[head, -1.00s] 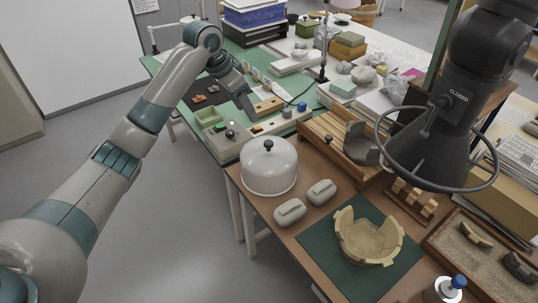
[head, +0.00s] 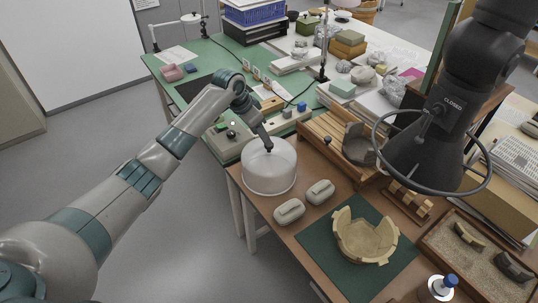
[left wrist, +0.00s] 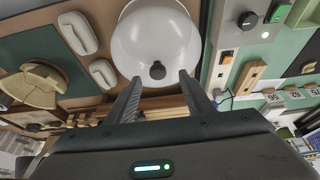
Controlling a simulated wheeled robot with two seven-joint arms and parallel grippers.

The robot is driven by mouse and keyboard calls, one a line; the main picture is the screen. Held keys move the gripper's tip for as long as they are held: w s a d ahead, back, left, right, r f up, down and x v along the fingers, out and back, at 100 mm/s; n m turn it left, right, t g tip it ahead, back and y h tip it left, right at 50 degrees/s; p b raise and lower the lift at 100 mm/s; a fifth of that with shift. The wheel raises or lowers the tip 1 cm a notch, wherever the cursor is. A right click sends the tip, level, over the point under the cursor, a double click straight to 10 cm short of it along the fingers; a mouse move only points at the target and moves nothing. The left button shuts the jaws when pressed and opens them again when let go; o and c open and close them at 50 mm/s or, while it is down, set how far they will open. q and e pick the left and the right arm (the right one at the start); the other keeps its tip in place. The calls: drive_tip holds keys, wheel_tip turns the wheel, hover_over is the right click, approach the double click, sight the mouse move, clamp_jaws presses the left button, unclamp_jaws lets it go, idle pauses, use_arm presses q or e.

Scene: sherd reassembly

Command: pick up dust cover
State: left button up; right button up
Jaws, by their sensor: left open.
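The dust cover (head: 270,172) is a pale, cloudy dome with a dark knob on top, standing on the brown table. In the left wrist view the dust cover (left wrist: 157,35) fills the upper middle, and its dark knob (left wrist: 157,70) shows between and just beyond my fingertips. My left gripper (head: 268,142) is open and empty at the top of the dome, close to the knob. It also shows in the left wrist view (left wrist: 158,82) with both fingers apart. I cannot tell whether a finger touches the knob. My right gripper is not in view.
Two pale oblong blocks (head: 305,202) lie just in front of the dome. A partly assembled tan vessel (head: 366,240) sits on a dark green mat (head: 330,268). A wooden rack (head: 325,132) stands close behind right. A black hood (head: 425,150) with a ring hangs at right.

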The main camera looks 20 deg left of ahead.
sight(269, 160)
use_arm(q)
drive_tip(key=shift+f, duration=0.1)
drive_tip(key=shift+w+d+f+p, duration=0.15)
drive_tip(key=shift+d+f+p, duration=0.1)
drive_tip(key=shift+p, duration=0.15)
drive_tip(key=x, duration=0.1)
drive_tip(key=p+x, duration=0.1)
drive_tip(key=x, duration=0.1)
drive_tip(key=shift+d+r+p, duration=0.15)
drive_tip(key=shift+d+p, duration=0.1)
drive_tip(key=shift+p, duration=0.05)
drive_tip(key=shift+x, duration=0.85)
drive_tip(key=shift+a, duration=0.1)
drive_tip(key=shift+r, duration=0.1)
clamp_jaws()
